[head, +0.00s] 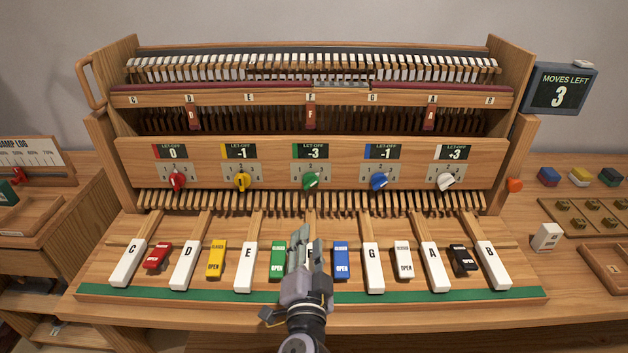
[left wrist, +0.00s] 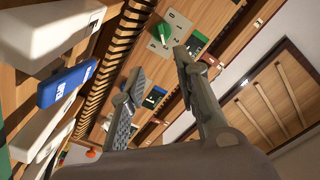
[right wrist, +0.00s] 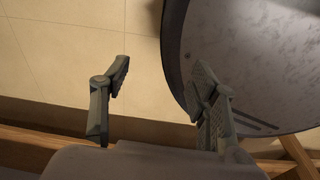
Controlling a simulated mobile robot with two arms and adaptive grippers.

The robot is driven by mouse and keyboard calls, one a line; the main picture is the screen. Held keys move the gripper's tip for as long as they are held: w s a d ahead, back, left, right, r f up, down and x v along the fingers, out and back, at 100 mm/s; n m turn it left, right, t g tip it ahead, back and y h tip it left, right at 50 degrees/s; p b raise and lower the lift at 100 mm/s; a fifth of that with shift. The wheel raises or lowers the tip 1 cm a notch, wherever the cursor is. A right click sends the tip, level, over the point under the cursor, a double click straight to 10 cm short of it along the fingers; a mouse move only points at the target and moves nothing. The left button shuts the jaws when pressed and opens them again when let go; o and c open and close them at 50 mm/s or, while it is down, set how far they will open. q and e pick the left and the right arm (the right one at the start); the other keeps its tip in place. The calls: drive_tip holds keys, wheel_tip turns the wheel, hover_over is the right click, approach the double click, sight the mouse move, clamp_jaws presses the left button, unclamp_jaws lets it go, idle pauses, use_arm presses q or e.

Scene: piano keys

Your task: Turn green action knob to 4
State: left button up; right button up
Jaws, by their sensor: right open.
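The green knob (head: 310,180) sits on the middle dial of the wooden front panel, under a let-off display (head: 311,152) reading -3. Its exact pointer setting is too small to read. The green knob also shows in the left wrist view (left wrist: 166,31), beyond my fingertips and apart from them. My left gripper (head: 300,240) is in front of and below the knob, over the keys, and hides most of the F key. In the left wrist view (left wrist: 160,64) its fingers are spread and empty. My right gripper (right wrist: 160,72) is open and empty, away from the panel.
Red (head: 177,181), yellow (head: 241,182), blue (head: 378,181) and white (head: 447,181) knobs flank the green one. White keys and coloured open/closed switches, such as the blue switch (head: 341,260), lie below. A screen (head: 558,90) reads 3 moves left.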

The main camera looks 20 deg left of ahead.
use_arm(q)
drive_tip(key=shift+w+a, duration=0.1)
drive_tip(key=shift+w, duration=0.3)
drive_tip(key=p, duration=0.2)
approach(310, 187)
drive_tip(key=p+x, duration=0.1)
drive_tip(key=x, duration=0.6)
drive_tip(key=shift+w+r, duration=0.15)
drive_tip(key=shift+w+a, duration=0.1)
drive_tip(key=shift+w, duration=0.4)
clamp_jaws()
use_arm(e)
drive_tip(key=shift+s+r, duration=0.6)
drive_tip(key=shift+r, duration=0.2)
drive_tip(key=shift+s+r, duration=0.55)
drive_tip(key=shift+r, duration=0.25)
